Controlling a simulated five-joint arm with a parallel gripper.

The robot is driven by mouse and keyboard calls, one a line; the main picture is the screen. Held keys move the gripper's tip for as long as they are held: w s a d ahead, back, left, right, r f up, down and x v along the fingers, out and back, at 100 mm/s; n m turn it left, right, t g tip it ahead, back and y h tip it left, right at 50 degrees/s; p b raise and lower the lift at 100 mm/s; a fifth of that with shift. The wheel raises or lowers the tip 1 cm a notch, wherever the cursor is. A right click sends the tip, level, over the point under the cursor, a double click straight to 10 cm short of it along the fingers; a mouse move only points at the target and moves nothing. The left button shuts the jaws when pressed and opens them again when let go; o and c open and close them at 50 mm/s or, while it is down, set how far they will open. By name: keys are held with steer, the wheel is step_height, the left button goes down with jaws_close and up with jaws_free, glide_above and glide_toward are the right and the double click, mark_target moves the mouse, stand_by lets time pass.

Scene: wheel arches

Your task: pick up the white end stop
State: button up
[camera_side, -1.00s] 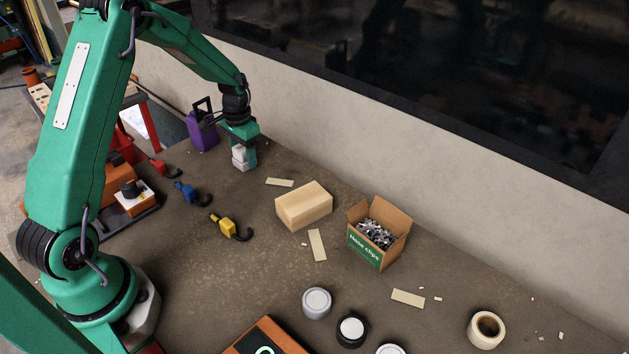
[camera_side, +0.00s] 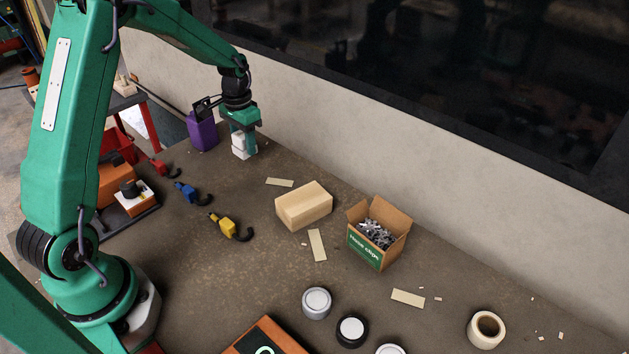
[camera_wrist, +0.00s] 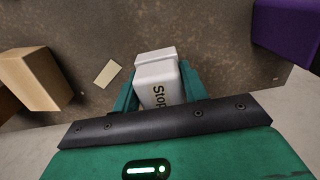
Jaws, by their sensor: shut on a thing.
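The white end stop (camera_side: 238,145) is a small stepped white block in the side view, at the far end of the bench near the wall. In the wrist view the white end stop (camera_wrist: 155,70) shows dark "Stop" lettering. My gripper (camera_side: 245,143) is shut on it and points down. In the wrist view the green fingers of my gripper (camera_wrist: 158,88) press on its two sides. The block looks raised a little off the bench; the gap under it is hard to see.
A purple container (camera_side: 202,131) stands close by on the left. A wooden block (camera_side: 303,206) and a hose clips box (camera_side: 378,235) stand to the right. Red, blue (camera_side: 187,193) and yellow (camera_side: 224,225) hooked things lie in front. The pale wall runs close behind.

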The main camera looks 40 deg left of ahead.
steer(key=s+d+r, duration=0.2)
steer(key=d+r, duration=0.4)
steer(key=d, duration=0.4)
stand_by(0.4)
